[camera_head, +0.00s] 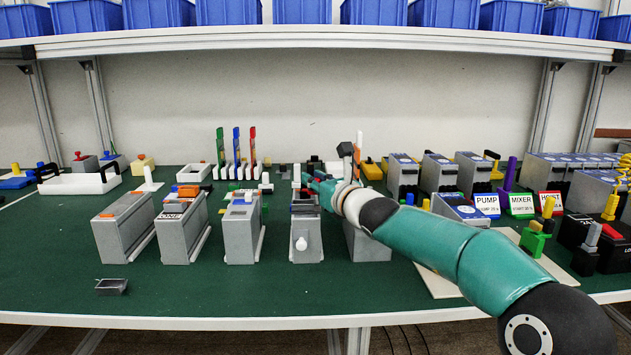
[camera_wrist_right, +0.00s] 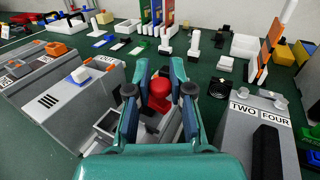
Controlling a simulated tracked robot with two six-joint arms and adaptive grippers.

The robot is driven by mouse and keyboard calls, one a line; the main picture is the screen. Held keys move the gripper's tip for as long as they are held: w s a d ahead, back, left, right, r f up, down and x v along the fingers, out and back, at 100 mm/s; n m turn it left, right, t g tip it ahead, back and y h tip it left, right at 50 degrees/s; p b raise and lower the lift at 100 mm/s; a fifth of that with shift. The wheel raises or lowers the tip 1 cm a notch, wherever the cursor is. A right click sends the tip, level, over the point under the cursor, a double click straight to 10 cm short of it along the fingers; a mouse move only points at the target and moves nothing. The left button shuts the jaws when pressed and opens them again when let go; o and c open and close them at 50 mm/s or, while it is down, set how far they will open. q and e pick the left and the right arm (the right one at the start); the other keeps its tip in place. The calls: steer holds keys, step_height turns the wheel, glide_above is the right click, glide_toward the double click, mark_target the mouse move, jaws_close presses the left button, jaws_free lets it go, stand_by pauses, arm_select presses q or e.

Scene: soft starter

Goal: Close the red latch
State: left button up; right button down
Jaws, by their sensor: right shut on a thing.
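The red latch (camera_wrist_right: 159,92) shows in the right wrist view as a rounded red knob with a red part below it, between my fingers. My right gripper (camera_wrist_right: 160,78) is shut on it, with one teal finger on each side. In the head view my right gripper (camera_head: 311,184) is at the top of a grey box (camera_head: 306,238) with a white knob on its front. The fingers and arm hide most of the latch there. How far the latch is turned cannot be told. My left gripper is not in view.
Grey boxes stand close on both sides; one at right is marked TWO FOUR (camera_wrist_right: 258,112). Another (camera_head: 243,235) stands at left. Coloured upright levers (camera_head: 237,148) stand behind. The green table front is mostly clear.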

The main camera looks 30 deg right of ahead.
steer(key=shift+a+r, duration=0.1)
steer(key=shift+a, duration=0.05)
steer(key=c, duration=1.1)
jaws_free()
steer(key=shift+w, duration=0.1)
steer(key=shift+s, duration=0.65)
steer(key=s, duration=0.7)
steer(key=s+a, duration=0.1)
steer(key=s, duration=0.2)
steer(key=shift+s, duration=0.35)
